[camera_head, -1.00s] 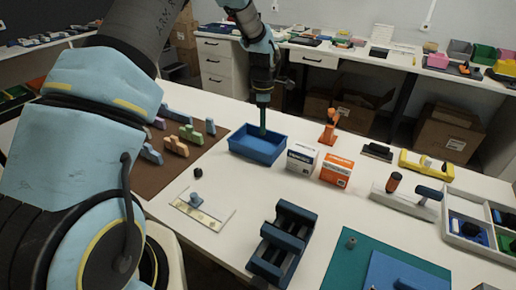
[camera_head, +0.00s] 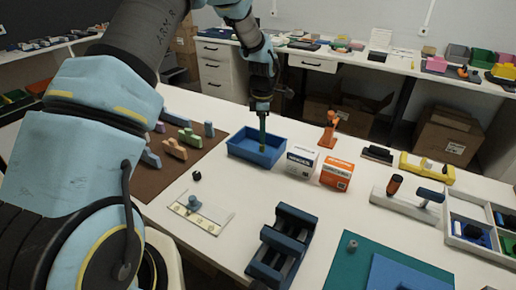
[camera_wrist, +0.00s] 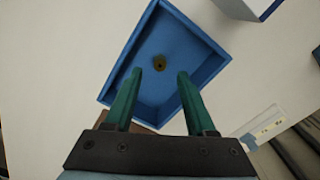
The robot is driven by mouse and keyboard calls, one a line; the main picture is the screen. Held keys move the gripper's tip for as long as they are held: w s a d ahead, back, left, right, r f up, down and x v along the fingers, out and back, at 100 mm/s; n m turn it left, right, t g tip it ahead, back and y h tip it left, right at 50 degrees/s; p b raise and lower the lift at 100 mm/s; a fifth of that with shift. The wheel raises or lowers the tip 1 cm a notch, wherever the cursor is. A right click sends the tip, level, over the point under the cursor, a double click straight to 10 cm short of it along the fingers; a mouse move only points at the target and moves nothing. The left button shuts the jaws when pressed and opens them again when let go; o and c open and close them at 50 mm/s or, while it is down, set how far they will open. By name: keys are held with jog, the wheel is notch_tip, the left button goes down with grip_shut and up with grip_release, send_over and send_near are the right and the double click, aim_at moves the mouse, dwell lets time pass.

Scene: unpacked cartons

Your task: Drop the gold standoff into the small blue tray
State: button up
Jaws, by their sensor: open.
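The small blue tray (camera_head: 237,150) stands on the white table near its far edge, left of two small boxes. My gripper (camera_wrist: 170,74) is open above the tray, its two green fingers pointing down over it. The gold standoff (camera_wrist: 159,62) shows in the wrist view as a small round brownish-gold piece inside the tray, beyond the fingertips and apart from them. In the head view, a small brownish spot (camera_head: 262,148) shows just below the fingertips, inside the tray. Nothing is between the fingers.
A white box (camera_head: 301,161) and an orange box (camera_head: 336,173) stand right of the tray. An orange upright fixture (camera_head: 328,129) is behind them. A brown mat with coloured blocks (camera_head: 150,184) lies to the left. A dark blue rack (camera_head: 283,248) stands in front.

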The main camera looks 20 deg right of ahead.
jog(key=shift+r, duration=0.1)
notch_tip(320, 180, up, 11)
jog(key=b, duration=0.2)
jog(key=shift+b, duration=0.4)
jog(key=shift+a, duration=0.1)
jog(key=a+m, duration=0.4)
jog(key=a, duration=0.8)
jog(key=s+a+m, duration=0.5)
jog(key=s+a, duration=0.2)
jog(key=a, duration=0.4)
jog(key=s+a+m+t, duration=0.1)
jog(key=s+a+m, duration=0.5)
jog(key=a, duration=0.5)
jog(key=shift+s+a+f+t, duration=0.2)
jog(key=shift+s+t, duration=0.1)
jog(key=shift+s, duration=0.45)
